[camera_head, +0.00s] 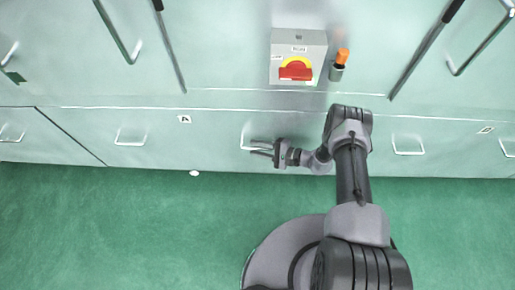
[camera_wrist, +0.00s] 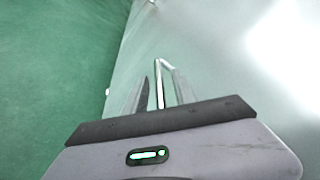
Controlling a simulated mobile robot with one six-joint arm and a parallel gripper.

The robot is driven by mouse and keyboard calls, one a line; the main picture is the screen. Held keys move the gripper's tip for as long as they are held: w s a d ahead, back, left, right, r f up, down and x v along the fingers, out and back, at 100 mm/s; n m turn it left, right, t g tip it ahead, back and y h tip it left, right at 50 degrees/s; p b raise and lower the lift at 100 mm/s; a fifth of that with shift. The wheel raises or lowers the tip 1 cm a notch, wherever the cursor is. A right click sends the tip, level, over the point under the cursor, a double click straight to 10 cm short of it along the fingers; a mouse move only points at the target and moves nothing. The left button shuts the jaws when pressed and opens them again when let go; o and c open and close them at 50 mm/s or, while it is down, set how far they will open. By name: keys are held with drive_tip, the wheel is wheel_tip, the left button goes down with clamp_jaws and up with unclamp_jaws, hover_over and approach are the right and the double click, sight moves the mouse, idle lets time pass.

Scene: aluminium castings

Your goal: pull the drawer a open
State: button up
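Drawer a (camera_head: 215,147) is a pale green front in the lower cabinet row, with a small "A" label (camera_head: 185,119) near its top edge. It has a left metal handle (camera_head: 131,140) and a right metal handle (camera_head: 244,138). My gripper (camera_head: 259,147) is at the right handle, pointing left, its two fingers apart. In the wrist view the handle bar (camera_wrist: 160,80) lies between the fingertips of my gripper (camera_wrist: 159,90). I see no clear grip on the bar. The drawer front looks flush with its neighbours.
Above the drawer is a grey switch box (camera_head: 299,45) with a red and yellow knob, beside an orange-tipped item in a holder (camera_head: 340,62). More drawers with handles (camera_head: 407,146) lie to the right. A small white disc (camera_head: 194,173) lies on the clear green floor (camera_head: 110,225).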

drive_tip(key=shift+c, duration=0.4)
clamp_jaws()
idle(0.9)
